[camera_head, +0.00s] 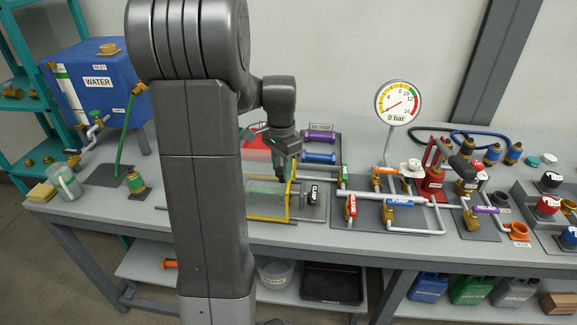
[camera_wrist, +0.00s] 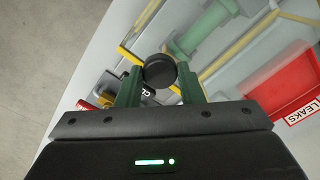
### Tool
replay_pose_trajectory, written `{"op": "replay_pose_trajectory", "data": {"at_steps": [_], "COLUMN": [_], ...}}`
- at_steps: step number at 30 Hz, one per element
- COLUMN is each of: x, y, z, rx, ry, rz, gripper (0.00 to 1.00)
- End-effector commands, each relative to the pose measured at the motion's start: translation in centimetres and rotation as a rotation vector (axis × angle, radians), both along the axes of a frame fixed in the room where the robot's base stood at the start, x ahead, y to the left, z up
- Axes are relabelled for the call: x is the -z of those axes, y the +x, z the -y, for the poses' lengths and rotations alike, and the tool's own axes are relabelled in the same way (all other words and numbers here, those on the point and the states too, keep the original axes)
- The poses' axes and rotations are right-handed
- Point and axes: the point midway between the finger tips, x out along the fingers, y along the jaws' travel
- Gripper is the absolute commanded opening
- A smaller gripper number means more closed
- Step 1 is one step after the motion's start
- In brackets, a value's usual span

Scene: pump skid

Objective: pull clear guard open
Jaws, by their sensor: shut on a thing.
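The clear guard (camera_head: 268,217) has a yellow frame and stands over a green cylindrical part (camera_head: 262,193) on the bench, partly hidden behind my arm. In the wrist view its yellow edge (camera_wrist: 243,48) runs diagonally, with the green part (camera_wrist: 205,32) beneath. I cannot tell how the knob joins the guard.
A red LEAKS tray (camera_wrist: 290,93) lies beside the guard. A black labelled part (camera_head: 313,195) is at the guard's right. Valve pipework (camera_head: 390,203) and a pressure gauge (camera_head: 398,102) reading about 0 bar stand further right. A blue WATER tank (camera_head: 95,85) stands left.

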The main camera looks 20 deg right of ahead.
Motion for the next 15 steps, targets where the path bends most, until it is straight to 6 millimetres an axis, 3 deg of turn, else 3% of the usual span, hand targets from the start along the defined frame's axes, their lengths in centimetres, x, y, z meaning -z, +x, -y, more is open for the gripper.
{"op": "replay_pose_trajectory", "data": {"at_steps": [15], "x": [-0.1], "y": [7.4], "z": [-12.1], "rx": [-0.006], "ry": [0.0], "rz": [0.001], "gripper": [0.0]}}
